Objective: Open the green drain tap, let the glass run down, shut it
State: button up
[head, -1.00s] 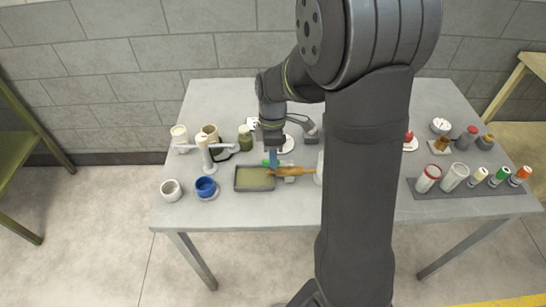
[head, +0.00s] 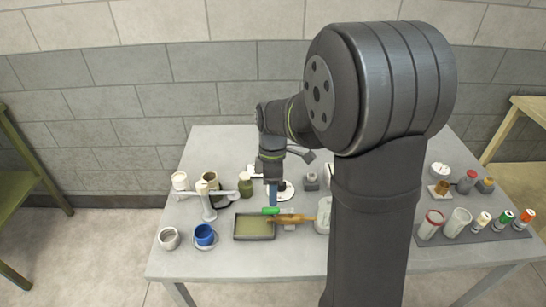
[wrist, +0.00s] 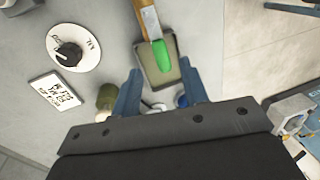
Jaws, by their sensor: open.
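The green tap handle (head: 271,211) sits at the left end of an amber-brown bar (head: 304,219), beside a shallow tray (head: 236,230) of olive liquid. In the wrist view the green handle (wrist: 162,54) lies over the tray (wrist: 172,48), with the bar (wrist: 149,22) running up from it. My gripper (head: 273,203) is just above and behind the handle. In the wrist view its two blue fingers are apart, with nothing held between them (wrist: 160,68). I cannot make out a liquid level in any glass at the tap.
A dial (wrist: 88,40) and a printed card (wrist: 54,91) lie beside the gripper. A blue cup (head: 204,235), a white stand (head: 208,206) and an olive jar (head: 246,187) are at left. Several bottles and jars stand at right on a dark mat (head: 480,235).

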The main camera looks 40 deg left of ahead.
aim_at(273, 208)
notch_tip(273, 208, up, 12)
jog(key=w+a, duration=0.1)
jog(key=shift+w+a+r, duration=0.25)
jog(key=shift+w+a, duration=0.1)
jog(key=shift+w, duration=0.05)
dwell(0.3)
jog(key=f, duration=0.5)
jog(key=s+d+f, duration=0.1)
jog(key=f, duration=0.5)
jog(key=s+d+f, duration=0.1)
jog(key=f, duration=0.5)
jog(key=shift+s+d, duration=0.15)
jog(key=shift+s, duration=0.1)
jog(key=shift+f, duration=0.1)
